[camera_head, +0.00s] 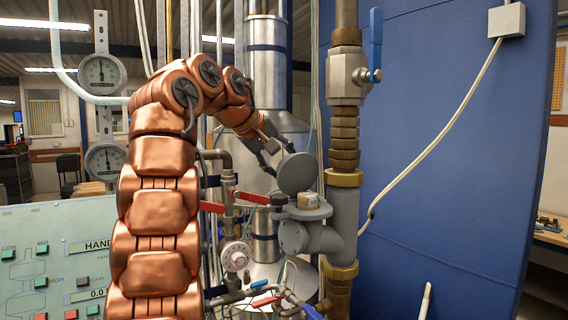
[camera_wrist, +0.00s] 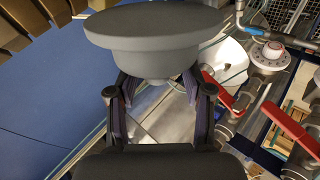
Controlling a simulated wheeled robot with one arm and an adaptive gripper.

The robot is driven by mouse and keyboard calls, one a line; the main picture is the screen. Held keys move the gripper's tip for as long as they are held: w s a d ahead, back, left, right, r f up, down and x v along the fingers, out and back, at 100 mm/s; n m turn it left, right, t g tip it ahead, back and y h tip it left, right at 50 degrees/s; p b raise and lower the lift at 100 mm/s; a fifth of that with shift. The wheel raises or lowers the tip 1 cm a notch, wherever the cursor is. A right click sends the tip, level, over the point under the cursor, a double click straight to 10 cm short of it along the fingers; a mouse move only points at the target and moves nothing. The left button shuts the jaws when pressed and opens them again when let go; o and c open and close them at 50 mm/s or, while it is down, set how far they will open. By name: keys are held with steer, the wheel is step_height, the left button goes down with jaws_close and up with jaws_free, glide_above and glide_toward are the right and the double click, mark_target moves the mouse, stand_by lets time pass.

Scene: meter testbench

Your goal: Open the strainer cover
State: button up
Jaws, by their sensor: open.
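The strainer cover (camera_head: 297,173) is a grey round disc. It stands steeply tilted above the grey strainer body (camera_head: 318,238), and its face shows in the head view. A small tan block (camera_head: 307,200) sits on the strainer's flange below it. My gripper (camera_head: 273,147) is at the cover's upper left. In the wrist view the cover (camera_wrist: 155,40) fills the top middle, right at my open gripper (camera_wrist: 156,84). The fingers lie on either side of its narrower part, and their tips are partly hidden by it. I cannot tell whether they touch it.
A vertical pipe with a blue-handled valve (camera_head: 375,45) rises right of the strainer. Red lever handles (camera_head: 250,198) and a white round dial (camera_head: 235,257) are close on the left. A blue panel (camera_head: 450,150) stands at right. Two gauges (camera_head: 102,74) hang at left.

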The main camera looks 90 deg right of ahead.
steer(key=w+a, duration=0.7)
steer(key=a, duration=0.1)
steer(key=shift+w+a, duration=0.35)
steer(key=shift+w, duration=0.05)
stand_by(0.4)
stand_by(0.5)
steer(key=w+a+f+n+t, duration=0.2)
steer(key=w+a+f+n, duration=0.25)
steer(key=w+f, duration=0.35)
steer(key=w+a+f+n+t, duration=0.25)
steer(key=w+a+f, duration=0.3)
steer(key=w, duration=0.45)
steer(key=w+a+f+n+t+y+b, duration=0.1)
steer(key=a+f+n+y, duration=0.3)
steer(key=a+f, duration=1.6)
steer(key=a, duration=0.3)
steer(key=shift+w+f+n, duration=0.25)
steer(key=shift+w+n, duration=0.15)
steer(key=s+a+f+y, duration=0.1)
steer(key=s+a+f, duration=0.2)
steer(key=a, duration=0.1)
steer(key=s+a+f+y, duration=0.1)
steer(key=s+a+f, duration=0.2)
steer(key=a, duration=0.1)
steer(key=s+a+f+g+y+b, duration=0.1)
steer(key=s+a+f, duration=0.1)
steer(key=a+f, duration=0.1)
steer(key=shift+s+a+f+n, duration=0.4)
steer(key=shift+a, duration=0.05)
steer(key=shift+c, duration=0.3)
